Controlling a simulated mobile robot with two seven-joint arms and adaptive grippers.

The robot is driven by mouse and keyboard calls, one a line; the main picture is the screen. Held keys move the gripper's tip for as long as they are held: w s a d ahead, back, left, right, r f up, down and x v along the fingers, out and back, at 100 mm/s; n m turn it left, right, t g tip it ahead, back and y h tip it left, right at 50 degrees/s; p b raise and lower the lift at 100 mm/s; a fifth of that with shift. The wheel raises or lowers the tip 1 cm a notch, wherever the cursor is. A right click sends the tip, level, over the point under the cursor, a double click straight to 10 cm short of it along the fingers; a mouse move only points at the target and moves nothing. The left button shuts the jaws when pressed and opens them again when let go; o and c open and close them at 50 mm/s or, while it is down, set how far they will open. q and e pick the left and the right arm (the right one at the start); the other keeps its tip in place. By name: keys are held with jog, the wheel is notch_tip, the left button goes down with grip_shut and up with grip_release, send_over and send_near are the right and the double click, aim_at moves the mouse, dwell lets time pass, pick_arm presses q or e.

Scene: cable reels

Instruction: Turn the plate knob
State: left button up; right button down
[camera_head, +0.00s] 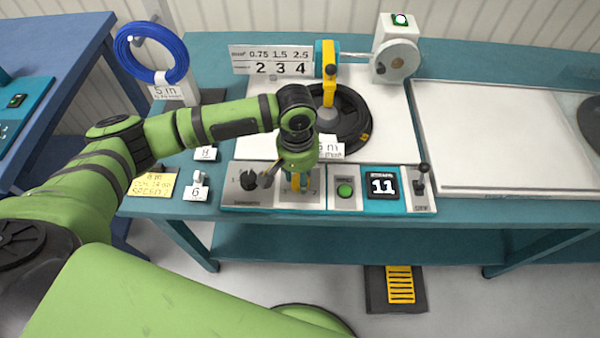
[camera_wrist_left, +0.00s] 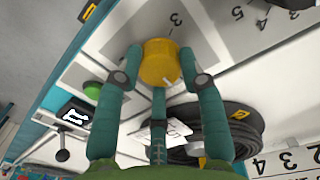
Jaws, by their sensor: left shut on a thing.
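The yellow plate knob (camera_wrist_left: 160,62) stands on the light panel with printed numerals 3, 4 and 5 beside it in the left wrist view. My left gripper (camera_wrist_left: 160,80) is shut on the knob, its teal fingers on both sides of it and a third finger below. In the head view my left gripper (camera_head: 293,182) points down at the control panel (camera_head: 270,201), and only a little of the yellow knob shows beneath it. Which numeral the knob points at cannot be told. My right gripper is not in view.
A black cable coil (camera_head: 352,122) lies behind. A blue coil (camera_head: 128,58) hangs at back left.

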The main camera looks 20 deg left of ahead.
pick_arm(q)
jog(key=shift+w+r+m+p, duration=0.1)
jog(key=shift+r+m+p, duration=0.2)
jog(key=shift+m+p, duration=1.3)
jog(key=shift+p, duration=0.45)
jog(key=m+p, duration=0.2)
jog(key=shift+w+m, duration=0.1)
jog(key=shift+m, duration=0.3)
jog(key=m+p, duration=0.2)
jog(key=m, duration=0.1)
jog(key=shift+d+m, duration=0.1)
jog(key=shift+m, duration=0.2)
jog(key=m+p, duration=0.1)
jog(key=m, duration=0.1)
jog(key=shift+m, duration=0.3)
jog(key=m+p, duration=0.1)
jog(key=m, duration=0.2)
jog(key=shift+d+f+m, duration=0.1)
jog(key=shift+m, duration=0.3)
jog(key=m, duration=0.4)
jog(key=shift+d+p, duration=0.1)
jog(key=shift+p, duration=0.3)
jog(key=shift+m, duration=1.8)
jog(key=shift+s+d+f, duration=0.1)
jog(key=shift+s, duration=0.1)
